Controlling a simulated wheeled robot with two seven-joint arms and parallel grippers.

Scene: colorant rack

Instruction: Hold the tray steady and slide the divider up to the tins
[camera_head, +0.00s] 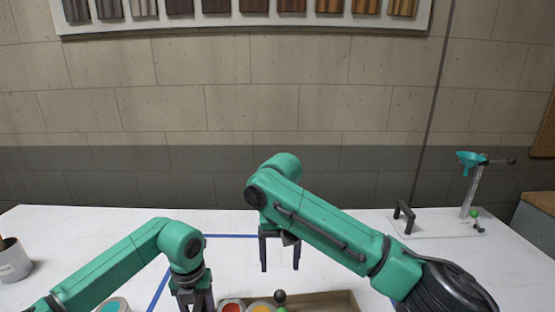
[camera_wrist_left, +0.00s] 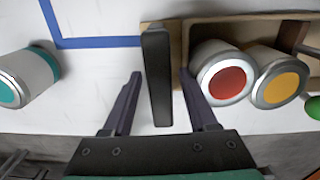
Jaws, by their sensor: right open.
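The tray (camera_head: 345,300) is a shallow wooden box at the bottom edge of the head view, mostly cut off. It holds a red-topped tin (camera_wrist_left: 228,82) and a yellow-topped tin (camera_wrist_left: 277,78), side by side. A dark upright handle (camera_wrist_left: 157,70) stands at the tray's end. My left gripper (camera_wrist_left: 160,85) is open with its fingers either side of this handle, gaps visible. My right gripper (camera_head: 280,258) is open and empty, pointing down above and behind the tray. A dark knob (camera_head: 280,296) shows beside the yellow tin; I cannot tell whether it belongs to the divider.
A teal-topped tin (camera_wrist_left: 28,77) stands outside the tray, near blue tape (camera_wrist_left: 95,42) on the white table (camera_head: 335,230). A green ball (camera_wrist_left: 314,108) shows at the wrist view's edge. A stand with a teal funnel (camera_head: 470,160) is at the back right. A white pot (camera_head: 12,262) stands far left.

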